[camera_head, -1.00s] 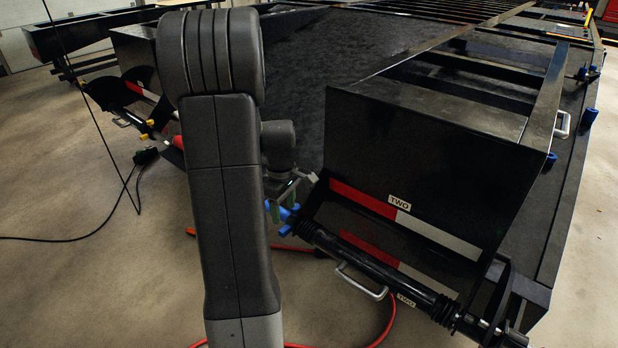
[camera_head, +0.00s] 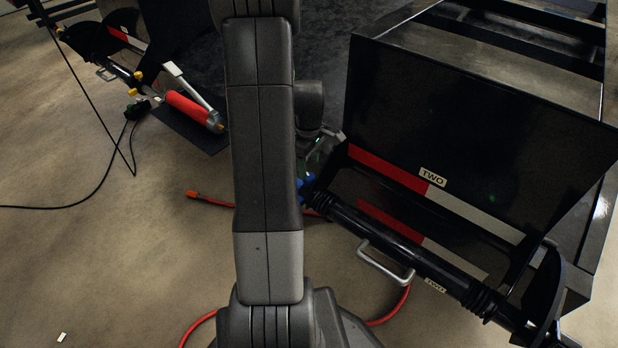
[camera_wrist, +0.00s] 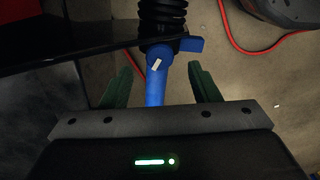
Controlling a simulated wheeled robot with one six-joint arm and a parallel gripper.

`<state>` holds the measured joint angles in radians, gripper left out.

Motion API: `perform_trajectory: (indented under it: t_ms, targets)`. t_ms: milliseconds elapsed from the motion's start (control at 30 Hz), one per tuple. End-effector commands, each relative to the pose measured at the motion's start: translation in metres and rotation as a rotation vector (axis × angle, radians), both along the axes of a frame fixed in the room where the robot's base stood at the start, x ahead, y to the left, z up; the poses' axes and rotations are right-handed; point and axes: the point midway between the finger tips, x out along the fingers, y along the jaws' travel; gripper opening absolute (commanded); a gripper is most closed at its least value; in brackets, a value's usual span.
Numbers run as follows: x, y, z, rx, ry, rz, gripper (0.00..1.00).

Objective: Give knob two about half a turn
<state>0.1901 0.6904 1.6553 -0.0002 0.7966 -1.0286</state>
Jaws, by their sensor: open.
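My gripper (camera_wrist: 159,70) is open, with a green finger on each side of the blue shaft and visible gaps on both sides. In the head view my arm partly hides the gripper and knob.
A metal handle (camera_head: 385,264) juts from the tube. A red hose (camera_head: 392,314) lies on the floor beneath. A similar unit with a red cylinder (camera_head: 187,108) and a black cable (camera_head: 122,150) is at the left. Open floor (camera_head: 110,260) lies at the lower left.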

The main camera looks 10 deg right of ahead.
Motion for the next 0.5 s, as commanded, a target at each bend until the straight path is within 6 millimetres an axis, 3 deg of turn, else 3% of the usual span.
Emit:
perform_trajectory:
  t_ms: [33,200,500]
  targets:
    - [0.0,0.0,-0.014,0.001,0.004,0.0,0.56]
    - [0.0,0.0,-0.039,0.0,0.001,0.0,0.56]
    - [0.0,0.0,-0.052,-0.001,-0.001,0.0,0.56]
